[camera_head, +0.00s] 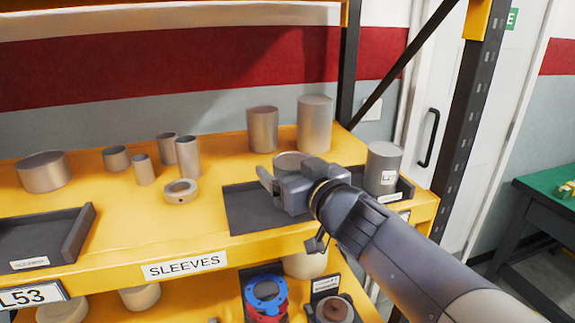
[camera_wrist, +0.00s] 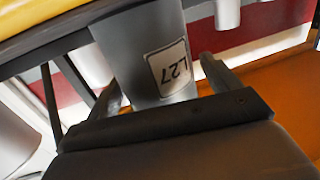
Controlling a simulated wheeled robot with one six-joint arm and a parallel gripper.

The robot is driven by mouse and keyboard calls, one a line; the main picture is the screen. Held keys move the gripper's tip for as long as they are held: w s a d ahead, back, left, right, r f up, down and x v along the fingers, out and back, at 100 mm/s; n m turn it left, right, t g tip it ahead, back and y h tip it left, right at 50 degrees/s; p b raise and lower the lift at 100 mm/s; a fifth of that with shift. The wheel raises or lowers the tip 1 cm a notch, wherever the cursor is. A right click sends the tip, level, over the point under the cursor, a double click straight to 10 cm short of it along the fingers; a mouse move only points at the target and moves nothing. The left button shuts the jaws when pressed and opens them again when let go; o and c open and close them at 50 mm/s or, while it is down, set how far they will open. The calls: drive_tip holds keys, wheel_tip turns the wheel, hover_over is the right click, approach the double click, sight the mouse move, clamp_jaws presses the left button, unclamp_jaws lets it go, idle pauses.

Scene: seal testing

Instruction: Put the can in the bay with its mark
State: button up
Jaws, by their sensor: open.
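In the wrist view a grey can (camera_wrist: 138,45) with a white label reading L27 shows upside down between the two fingers of my open gripper (camera_wrist: 160,88). I cannot tell whether the fingers touch it. In the head view my gripper (camera_head: 284,182) is over a dark tray (camera_head: 245,215), with a cylinder (camera_head: 290,158) partly hidden behind it. A grey can (camera_head: 384,158) with a white label stands at the right end of the shelf; its print is too small to read surely. I cannot tell which of these the wrist view shows.
Tall cylinders (camera_head: 314,122) stand behind my gripper. Several smaller cylinders and a ring (camera_head: 180,191) stand to the left. Another dark tray (camera_head: 50,235) lies at far left. A black post (camera_head: 468,95) bounds the right side. The yellow shelf (camera_head: 125,225) has bare room at the front.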

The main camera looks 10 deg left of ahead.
drive_tip(key=p+v, duration=0.3)
drive_tip(key=v, duration=0.7)
drive_tip(key=shift+s+d, duration=0.3)
